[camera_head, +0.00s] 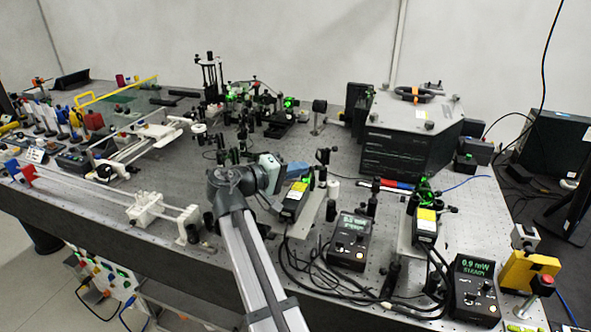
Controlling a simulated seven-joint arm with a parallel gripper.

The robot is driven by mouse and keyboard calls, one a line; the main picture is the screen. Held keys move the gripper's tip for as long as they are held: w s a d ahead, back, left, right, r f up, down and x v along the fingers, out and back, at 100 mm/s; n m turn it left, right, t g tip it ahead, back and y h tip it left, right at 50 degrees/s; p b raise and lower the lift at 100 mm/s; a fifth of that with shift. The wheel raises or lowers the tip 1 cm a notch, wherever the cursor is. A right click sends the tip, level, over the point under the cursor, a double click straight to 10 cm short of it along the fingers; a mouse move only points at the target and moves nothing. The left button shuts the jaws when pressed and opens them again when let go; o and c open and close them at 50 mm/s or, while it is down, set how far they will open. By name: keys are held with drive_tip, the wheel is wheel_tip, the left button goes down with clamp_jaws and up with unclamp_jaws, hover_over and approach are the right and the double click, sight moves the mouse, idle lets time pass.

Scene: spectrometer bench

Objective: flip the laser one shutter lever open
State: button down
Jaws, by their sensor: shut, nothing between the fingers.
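Two black laser modules with yellow labels stand on the bench, one at the middle (296,197) and one at the right (427,222). I cannot read which is laser one. The shutter levers are too small to make out, so their positions cannot be told. My gripper (297,170) is at the end of my arm, just behind and above the middle laser module, close to its far end. It is shut and empty. Whether it touches anything there is not clear.
A control box (349,241) with a lit display stands right of the middle laser; another (473,286) reads 0.9 mW. Black cables (330,285) loop along the front. Small optic posts crowd behind my gripper. A large dark instrument (395,155) stands behind.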

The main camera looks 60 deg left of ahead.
drive_tip(key=w+d+m+g, duration=0.1)
drive_tip(key=d+m+g, duration=0.1)
drive_tip(key=shift+w+r+m+y, duration=0.25)
drive_tip(key=shift+w+m+y, duration=0.05)
drive_tip(key=shift+w+m, duration=0.1)
drive_tip(key=w+m+g, duration=0.1)
drive_tip(key=d+m+g+y, duration=0.1)
drive_tip(key=g, duration=0.1)
drive_tip(key=shift+w+d+f+m, duration=0.25)
drive_tip(key=shift+w+d+m, duration=0.05)
drive_tip(key=shift+w, duration=0.05)
drive_tip(key=shift+a, duration=0.1)
drive_tip(key=shift+r, duration=0.2)
drive_tip(key=shift+r, duration=0.55)
drive_tip(key=s+r, duration=0.1)
drive_tip(key=s+a+r, duration=0.1)
drive_tip(key=r, duration=0.1)
drive_tip(key=shift+a+r, duration=0.1)
drive_tip(key=shift+a, duration=0.05)
drive_tip(key=v, duration=1)
drive_tip(key=shift+d, duration=0.2)
